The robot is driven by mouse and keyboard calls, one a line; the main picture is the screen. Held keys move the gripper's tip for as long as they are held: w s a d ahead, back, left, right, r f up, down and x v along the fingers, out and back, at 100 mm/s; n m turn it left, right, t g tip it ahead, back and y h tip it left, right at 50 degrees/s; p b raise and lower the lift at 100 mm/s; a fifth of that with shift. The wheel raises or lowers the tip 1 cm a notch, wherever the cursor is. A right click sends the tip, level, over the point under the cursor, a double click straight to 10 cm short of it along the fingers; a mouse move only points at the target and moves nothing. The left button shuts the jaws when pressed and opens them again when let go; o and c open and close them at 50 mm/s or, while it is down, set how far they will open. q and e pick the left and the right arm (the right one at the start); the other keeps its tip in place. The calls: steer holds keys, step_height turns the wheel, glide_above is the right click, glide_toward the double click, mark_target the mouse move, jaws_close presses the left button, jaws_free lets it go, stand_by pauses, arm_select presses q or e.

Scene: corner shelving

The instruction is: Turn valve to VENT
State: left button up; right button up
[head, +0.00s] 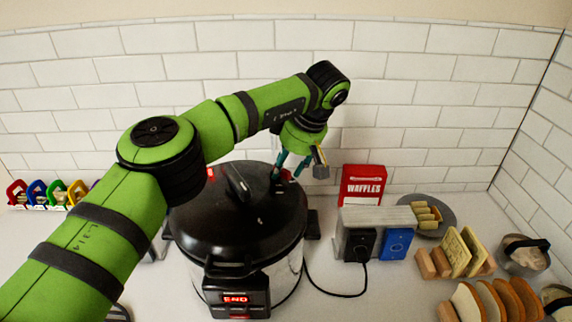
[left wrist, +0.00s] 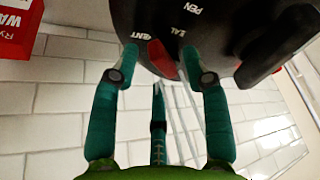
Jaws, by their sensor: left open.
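The pressure cooker (head: 240,222) stands on the counter with its black lid on and a red display reading END. A small red valve (left wrist: 161,58) sits near the lid's edge, between the partly visible labels ending in ENT and AL; its exact pointing is hard to tell. My left gripper (head: 290,170) reaches over the lid's back right side, fingers down. In the left wrist view my left gripper (left wrist: 158,62) is open, with its two teal fingertips on either side of the red valve; contact cannot be told. My right gripper is not in view.
The black lid handle (head: 237,183) rises left of my gripper. Colored clips (head: 38,193) stand at left. A tiled wall is behind.

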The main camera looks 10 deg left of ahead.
arm_select(q)
steer(key=v, duration=1.1)
steer(key=shift+r, duration=0.25)
